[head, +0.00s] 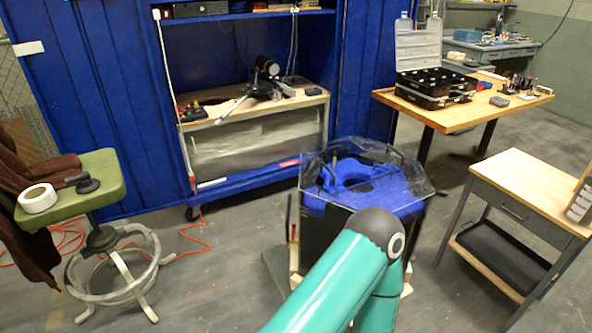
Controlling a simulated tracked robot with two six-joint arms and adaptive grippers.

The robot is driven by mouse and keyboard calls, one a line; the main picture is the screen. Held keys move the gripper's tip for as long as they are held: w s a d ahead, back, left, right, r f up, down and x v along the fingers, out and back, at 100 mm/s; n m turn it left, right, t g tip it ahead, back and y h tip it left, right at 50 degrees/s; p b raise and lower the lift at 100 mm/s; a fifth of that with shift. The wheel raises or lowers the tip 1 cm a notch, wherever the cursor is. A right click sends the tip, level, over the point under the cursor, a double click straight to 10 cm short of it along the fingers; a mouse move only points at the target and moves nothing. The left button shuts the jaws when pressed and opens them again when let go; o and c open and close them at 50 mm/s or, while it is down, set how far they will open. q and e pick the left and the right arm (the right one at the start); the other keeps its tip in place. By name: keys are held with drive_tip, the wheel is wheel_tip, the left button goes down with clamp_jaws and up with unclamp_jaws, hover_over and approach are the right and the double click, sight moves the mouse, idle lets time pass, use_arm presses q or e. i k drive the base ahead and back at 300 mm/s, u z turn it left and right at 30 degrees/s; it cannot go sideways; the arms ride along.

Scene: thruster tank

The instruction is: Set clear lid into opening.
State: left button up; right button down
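The tank (315,232) stands in the middle, a dark many-sided body with a blue top insert (392,190) that has a rounded opening. A clear, many-sided piece, apparently the clear lid (418,178), shows at the tank's top over the blue insert. Its transparent edges make it hard to tell whether it is seated, tilted or held above. One of my teal arms rises from the bottom and covers the tank's lower front. Neither of my grippers can be made out.
A green stool (110,175) with a white tape roll (37,198) stands left. A blue cabinet (100,100) is behind. A wooden table (455,112) with a black case (435,85) is back right; a wooden-topped cart (520,180) is right. Orange cable (190,245) lies on the floor.

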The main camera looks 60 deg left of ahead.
sight(345, 161)
drive_tip(key=u, duration=0.05)
drive_tip(key=k, duration=0.55)
drive_tip(key=z, duration=1.75)
drive_tip(key=i, duration=0.1)
drive_tip(key=u, duration=3.7)
drive_tip(key=i, duration=1)
drive_tip(key=z, duration=0.25)
